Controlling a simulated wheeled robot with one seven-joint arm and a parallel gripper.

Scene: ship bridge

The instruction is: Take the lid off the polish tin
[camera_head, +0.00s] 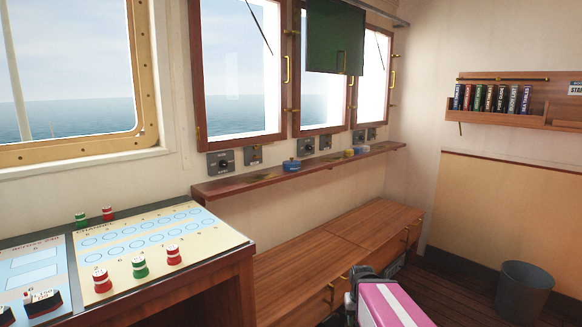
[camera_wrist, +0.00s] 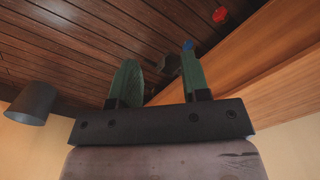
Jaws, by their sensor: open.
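A small round blue tin (camera_head: 291,165) with a small raised top stands on the narrow wooden shelf (camera_head: 240,184) below the windows. It may be the polish tin, but it is too small here to read or to make out a lid edge. My gripper (camera_wrist: 157,56) shows in the wrist view with its two green fingers apart and nothing between them. It points over the plank floor, away from the shelf. In the head view the gripper itself cannot be made out.
A yellow item (camera_head: 350,153) and a blue-grey one (camera_head: 362,149) stand farther along the shelf. A low wooden bench (camera_head: 350,235) runs beneath. A console (camera_head: 150,245) with red and green pieces is at left. A grey bin (camera_head: 523,288) stands at right, also in the wrist view (camera_wrist: 32,103).

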